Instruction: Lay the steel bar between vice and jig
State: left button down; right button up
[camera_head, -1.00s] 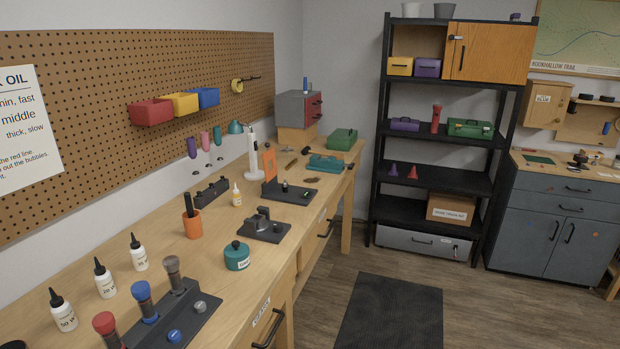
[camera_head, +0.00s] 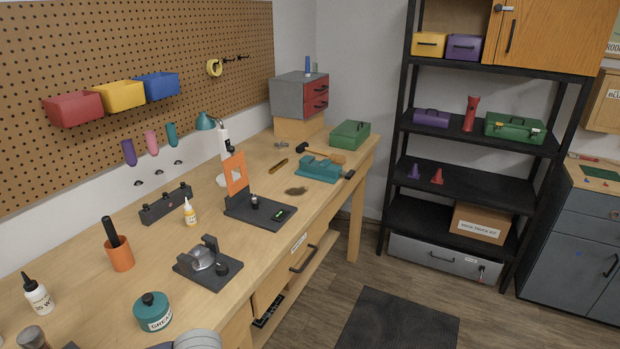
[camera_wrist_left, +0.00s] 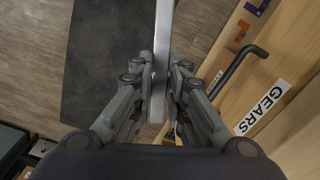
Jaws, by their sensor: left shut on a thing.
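A long grey steel bar (camera_wrist_left: 163,45) runs from the top edge of the left wrist view down between my left gripper's fingers. My left gripper (camera_wrist_left: 166,85) is shut on the bar, with floor and the bench front below it. The teal vice (camera_head: 318,169) stands on the far part of the workbench. A dark jig (camera_head: 263,211) with an upright orange plate stands nearer, left of the vice. Bare bench with a dark stain lies between them. The bar and left gripper fingers do not show in the head view, nor does my right gripper.
The workbench (camera_head: 100,288) also holds a dark fixture with a cylinder (camera_head: 207,263), a teal grease pot (camera_head: 152,311), an orange cup (camera_head: 119,253) and a small bottle (camera_head: 190,211). A hammer (camera_head: 322,153) lies behind the vice. A black shelf (camera_head: 455,183) stands right, beyond open floor.

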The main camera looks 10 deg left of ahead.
aim_at(283, 187)
jog(key=i+l, duration=1.15)
jog(key=i, duration=0.2)
jog(key=i+l+u, duration=0.25)
jog(key=u, duration=0.25)
jog(key=i+l+u, duration=0.25)
jog(key=l+u, duration=0.25)
jog(key=j, duration=0.1)
